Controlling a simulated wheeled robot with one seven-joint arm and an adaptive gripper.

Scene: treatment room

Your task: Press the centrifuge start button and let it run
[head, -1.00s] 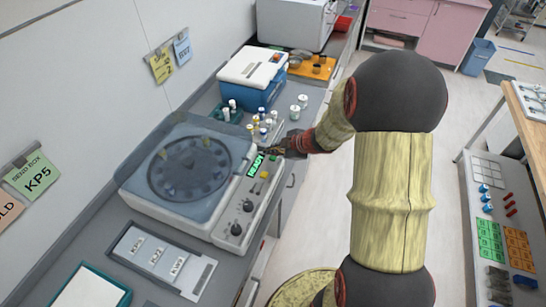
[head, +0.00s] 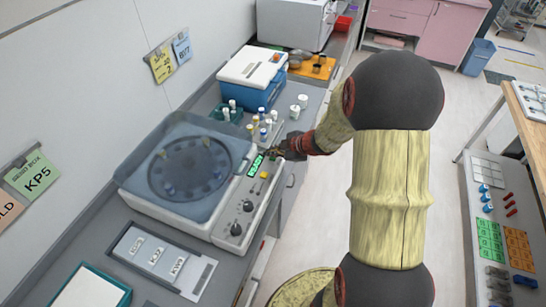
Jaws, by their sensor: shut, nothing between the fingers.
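The centrifuge (head: 165,212) is a white box on the left counter. Its see-through lid (head: 145,150) is down over a dark round rotor (head: 190,168). The sloped right-hand panel holds a lit green display (head: 256,164), a yellow button (head: 264,175) and dark knobs (head: 236,229). The display's text is too small to read now. My gripper (head: 273,153) is shut and empty at the panel's far end, close to the display. Its fingertips are small and dark, so I cannot tell whether they touch a button.
Several capped vials (head: 262,124) stand just behind the centrifuge, close to my gripper. A blue-and-white cooler box (head: 252,77) is farther back. A grey tray with labelled slots (head: 160,262) lies in front. The floor to the right is open.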

